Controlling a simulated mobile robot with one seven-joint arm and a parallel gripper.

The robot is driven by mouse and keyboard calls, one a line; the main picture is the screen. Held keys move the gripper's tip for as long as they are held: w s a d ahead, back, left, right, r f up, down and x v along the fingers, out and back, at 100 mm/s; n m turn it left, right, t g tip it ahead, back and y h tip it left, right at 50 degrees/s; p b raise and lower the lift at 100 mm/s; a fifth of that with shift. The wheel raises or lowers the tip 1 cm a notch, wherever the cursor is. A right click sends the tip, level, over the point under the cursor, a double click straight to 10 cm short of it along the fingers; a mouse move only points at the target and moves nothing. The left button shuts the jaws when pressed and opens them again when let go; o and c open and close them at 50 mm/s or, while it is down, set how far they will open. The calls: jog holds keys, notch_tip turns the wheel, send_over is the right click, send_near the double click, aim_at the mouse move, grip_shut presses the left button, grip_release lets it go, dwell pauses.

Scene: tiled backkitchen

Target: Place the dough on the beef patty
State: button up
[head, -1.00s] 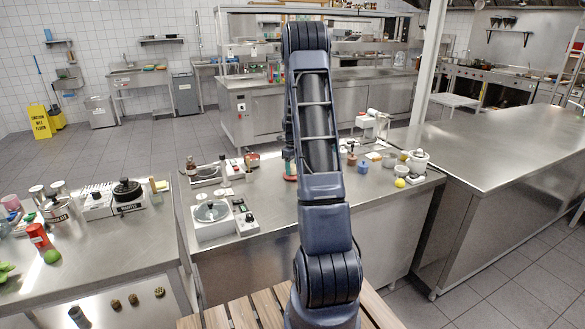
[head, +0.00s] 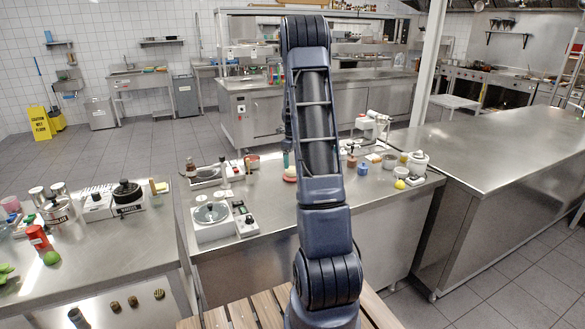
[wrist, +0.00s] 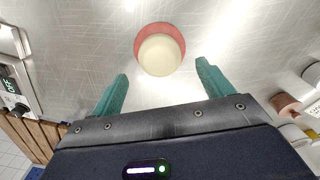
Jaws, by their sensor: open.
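The cream, round dough (wrist: 160,55) sits on the reddish, round beef patty (wrist: 138,37) in the wrist view. A rim of the patty shows around its far side and flanks; the near edge is covered. In the head view the pale dough (head: 290,171) shows beside my arm on the middle counter, with the patty hardly distinguishable. My gripper (wrist: 162,72) is open, its teal fingers spread and empty, with the dough just beyond the fingertips and apart from them. In the head view my arm hides most of the gripper.
The steel counter (head: 270,207) is clear around the patty. A white hotplate unit (head: 213,221) stands to the left. Small cups, including a blue one (head: 363,167), and a yellow ball (head: 400,184) lie to the right.

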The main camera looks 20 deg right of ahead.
notch_tip(320, 180, up, 7)
jog(key=s+a+r+n+t, duration=0.1)
jog(key=s+a+r+n, duration=0.6)
jog(key=s+r, duration=0.15)
jog(key=s+a+r+n+t, duration=0.1)
jog(key=s+a+r+n, duration=0.55)
jog(key=s, duration=0.35)
jog(key=s+a+n+t, duration=0.1)
jog(key=s+a+n, duration=0.3)
jog(key=s+n, duration=0.4)
jog(key=s+a+n+t, duration=0.1)
jog(key=s+a+n, duration=0.2)
jog(key=s+n, duration=0.4)
jog(key=s, duration=0.7)
jog(key=shift+s+a+n+t, duration=0.2)
jog(key=shift+a+n+t, duration=0.1)
jog(key=shift+a+n, duration=0.1)
